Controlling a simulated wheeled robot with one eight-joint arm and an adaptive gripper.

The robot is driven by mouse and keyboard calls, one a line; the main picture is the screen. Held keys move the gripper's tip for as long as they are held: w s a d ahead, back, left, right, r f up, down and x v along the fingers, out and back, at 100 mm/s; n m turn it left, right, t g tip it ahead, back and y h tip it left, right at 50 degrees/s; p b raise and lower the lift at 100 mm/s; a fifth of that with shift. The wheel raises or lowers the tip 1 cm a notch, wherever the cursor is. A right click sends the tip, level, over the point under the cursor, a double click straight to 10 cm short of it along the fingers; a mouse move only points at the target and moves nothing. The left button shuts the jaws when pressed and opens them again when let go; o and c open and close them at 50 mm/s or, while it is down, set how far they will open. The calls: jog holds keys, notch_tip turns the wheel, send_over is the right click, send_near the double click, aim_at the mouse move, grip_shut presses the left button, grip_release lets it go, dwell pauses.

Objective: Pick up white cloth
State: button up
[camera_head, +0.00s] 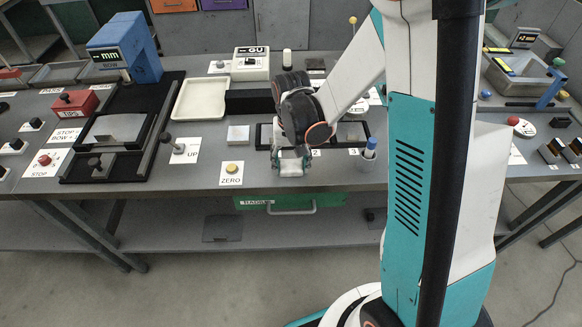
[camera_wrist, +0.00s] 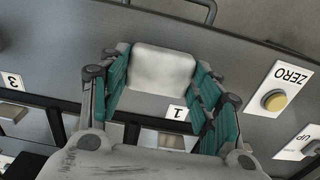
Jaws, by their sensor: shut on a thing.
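The white cloth (camera_wrist: 162,72) is a small, pale, rounded block in the wrist view. It sits between the two teal fingers of my gripper (camera_wrist: 160,85), which are shut on it from both sides. In the head view my gripper (camera_head: 290,160) points down near the front edge of the workbench, and the cloth shows as a pale patch (camera_head: 291,168) between the fingertips. Whether the cloth touches the bench top cannot be told.
The grey workbench (camera_head: 330,176) has a yellow button on the ZERO card (camera_head: 232,168) left of my gripper. A pale square block (camera_head: 238,134) lies behind that card. A blue-capped holder (camera_head: 370,147) stands to the right. A green drawer (camera_head: 290,202) hangs below the front edge.

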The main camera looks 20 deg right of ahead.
aim_at(291, 164)
jog(key=shift+r, duration=0.1)
notch_tip(291, 164, up, 20)
jog(key=p, duration=0.6)
jog(key=shift+o, duration=0.9)
jog(key=shift+c, duration=0.8)
jog(key=shift+w+f, duration=0.1)
jog(key=shift+f, duration=0.1)
